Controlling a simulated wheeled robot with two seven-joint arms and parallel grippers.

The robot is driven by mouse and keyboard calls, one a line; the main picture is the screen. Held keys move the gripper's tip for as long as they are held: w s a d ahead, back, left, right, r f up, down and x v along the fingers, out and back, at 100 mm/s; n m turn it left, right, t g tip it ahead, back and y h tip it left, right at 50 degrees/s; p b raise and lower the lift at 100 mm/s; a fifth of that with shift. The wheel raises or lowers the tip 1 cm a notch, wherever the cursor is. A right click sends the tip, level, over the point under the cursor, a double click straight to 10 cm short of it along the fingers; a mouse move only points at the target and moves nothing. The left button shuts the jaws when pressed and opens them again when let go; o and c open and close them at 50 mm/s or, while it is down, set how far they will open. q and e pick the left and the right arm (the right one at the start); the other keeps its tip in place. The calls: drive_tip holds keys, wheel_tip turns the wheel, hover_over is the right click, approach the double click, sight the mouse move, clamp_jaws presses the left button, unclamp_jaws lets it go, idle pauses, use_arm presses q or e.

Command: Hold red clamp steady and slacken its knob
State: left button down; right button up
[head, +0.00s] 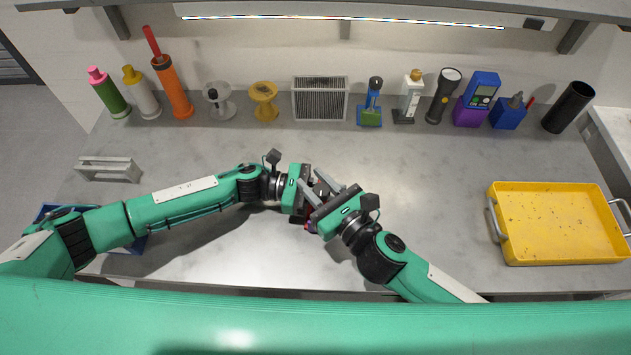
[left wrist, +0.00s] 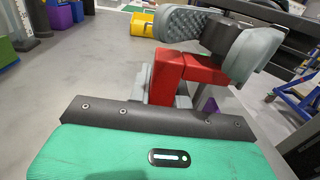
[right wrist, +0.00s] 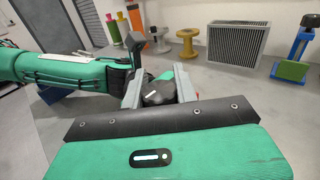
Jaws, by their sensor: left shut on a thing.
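The red clamp (left wrist: 178,72) shows as red blocks just beyond my left gripper (head: 305,190). My left gripper is shut on it. A black knob (left wrist: 217,36) sits at the clamp's upper right in the left wrist view. It also shows as a dark shape (right wrist: 158,93) between the fingers of my right gripper (right wrist: 158,84). The right fingers are spread, one on each side of the knob. Whether their pads touch it is not clear. In the head view both grippers meet near the table's middle and hide most of the clamp.
A yellow tray (head: 560,191) with handles stands at the right. Bottles, spools, a grey filter (head: 320,100), a flashlight (head: 443,96) and other tools line the back. A light grey bracket (head: 108,171) lies at the left. The table between the grippers and the tray is clear.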

use_arm(q)
drive_tip(key=shift+f, duration=0.1)
use_arm(e)
drive_tip(key=o, duration=0.4)
drive_tip(key=shift+o, duration=0.2)
drive_tip(key=v, duration=1.2)
drive_tip(key=shift+f, duration=0.1)
use_arm(q)
drive_tip(key=c, duration=1.2)
unclamp_jaws()
